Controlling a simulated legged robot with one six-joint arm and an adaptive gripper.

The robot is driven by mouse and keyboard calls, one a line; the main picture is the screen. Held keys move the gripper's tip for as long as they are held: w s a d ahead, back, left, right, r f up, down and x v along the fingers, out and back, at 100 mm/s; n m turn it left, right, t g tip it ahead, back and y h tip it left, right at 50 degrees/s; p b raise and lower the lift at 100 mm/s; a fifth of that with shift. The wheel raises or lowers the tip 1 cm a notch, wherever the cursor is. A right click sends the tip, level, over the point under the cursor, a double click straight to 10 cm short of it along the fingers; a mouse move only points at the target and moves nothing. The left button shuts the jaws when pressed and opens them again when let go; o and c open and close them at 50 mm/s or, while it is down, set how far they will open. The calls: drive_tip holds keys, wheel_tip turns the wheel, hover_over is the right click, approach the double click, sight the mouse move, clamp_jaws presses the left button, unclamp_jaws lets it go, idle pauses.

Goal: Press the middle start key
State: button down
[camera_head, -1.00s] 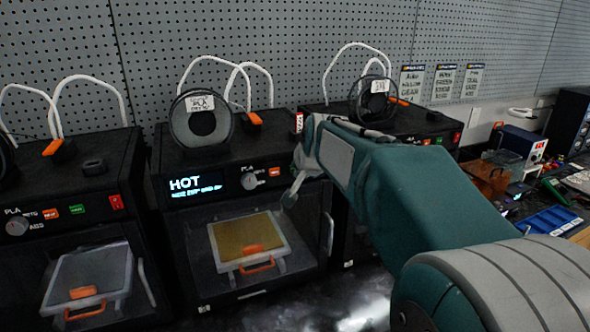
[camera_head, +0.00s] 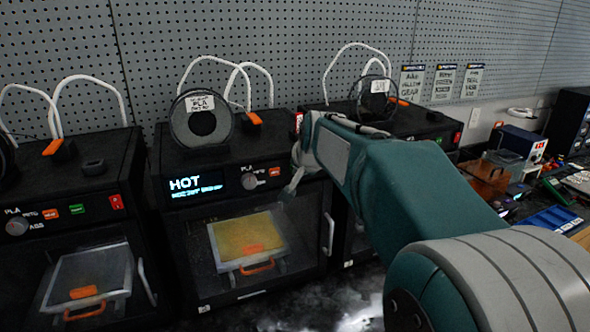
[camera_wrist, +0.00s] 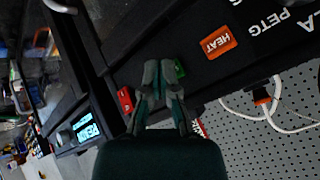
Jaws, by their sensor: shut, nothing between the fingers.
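The middle printer (camera_head: 165,215) shows a lit display reading HOT (camera_head: 197,184), a knob (camera_head: 250,181) and an orange key (camera_head: 274,172) on its front panel. Its start key is hidden behind my gripper (camera_head: 290,190) in the head view. In the wrist view, an orange HEAT key (camera_wrist: 218,42) lies right of my gripper (camera_wrist: 158,73). A green key (camera_wrist: 179,69) shows partly, just behind and right of the fingertips. A red switch (camera_wrist: 125,99) lies left of them. My gripper is shut and empty, close to the panel; I cannot tell whether it touches the green key.
Similar printers stand at left (camera_head: 60,195) and right (camera_head: 425,125). Filament spools (camera_head: 202,118) with white tubes stand on the printers. A yellow plate (camera_head: 246,236) shows through the middle door, with its handle (camera_head: 330,233) at right. The bench at right is cluttered.

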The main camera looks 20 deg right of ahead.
drive_tip(key=shift+s, duration=0.6)
drive_tip(key=s, duration=0.6)
idle(0.6)
idle(0.5)
